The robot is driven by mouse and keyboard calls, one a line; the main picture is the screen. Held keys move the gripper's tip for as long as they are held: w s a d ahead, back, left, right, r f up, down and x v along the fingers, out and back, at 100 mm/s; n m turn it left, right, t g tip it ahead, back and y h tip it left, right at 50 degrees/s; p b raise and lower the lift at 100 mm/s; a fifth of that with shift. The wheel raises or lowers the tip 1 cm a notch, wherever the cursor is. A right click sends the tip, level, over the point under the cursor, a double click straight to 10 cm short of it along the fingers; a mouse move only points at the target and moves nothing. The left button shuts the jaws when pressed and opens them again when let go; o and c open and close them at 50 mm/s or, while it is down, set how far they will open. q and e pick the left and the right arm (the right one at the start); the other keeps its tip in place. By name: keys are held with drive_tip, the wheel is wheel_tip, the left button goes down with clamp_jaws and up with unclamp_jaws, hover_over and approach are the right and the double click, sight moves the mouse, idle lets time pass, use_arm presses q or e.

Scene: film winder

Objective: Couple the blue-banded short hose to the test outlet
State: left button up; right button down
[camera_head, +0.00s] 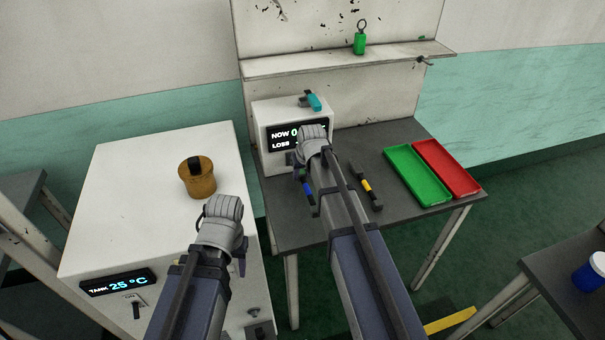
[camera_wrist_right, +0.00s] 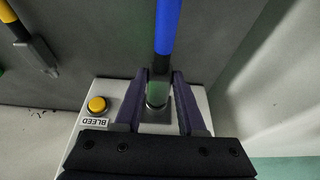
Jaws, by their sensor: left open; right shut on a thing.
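The short hose with a blue band (camera_head: 307,188) is beside my right arm, in front of the white tester box (camera_head: 263,125). In the right wrist view the blue band (camera_wrist_right: 168,28) rises above a black end piece. My right gripper (camera_wrist_right: 158,98) is shut around that end, with a finger on each side. A clear greenish, round part (camera_wrist_right: 157,95) shows between the fingers at the box; whether it is the test outlet or touches the hose is unclear. My left gripper (camera_head: 220,225) is open over the white tank cabinet (camera_head: 125,190), its fingertips mostly hidden.
A yellow-banded hose (camera_head: 366,186) lies right of my right arm. Green (camera_head: 417,175) and red (camera_head: 446,167) trays stand further right. A yellow BLEED button (camera_wrist_right: 97,105) is on the box.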

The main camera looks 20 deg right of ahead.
drive_tip(key=shift+w, duration=0.3)
idle(0.4)
drive_tip(key=shift+c, duration=2.1)
unclamp_jaws()
drive_tip(key=p+v, duration=0.7)
drive_tip(key=v, duration=0.1)
drive_tip(key=shift+f, duration=0.1)
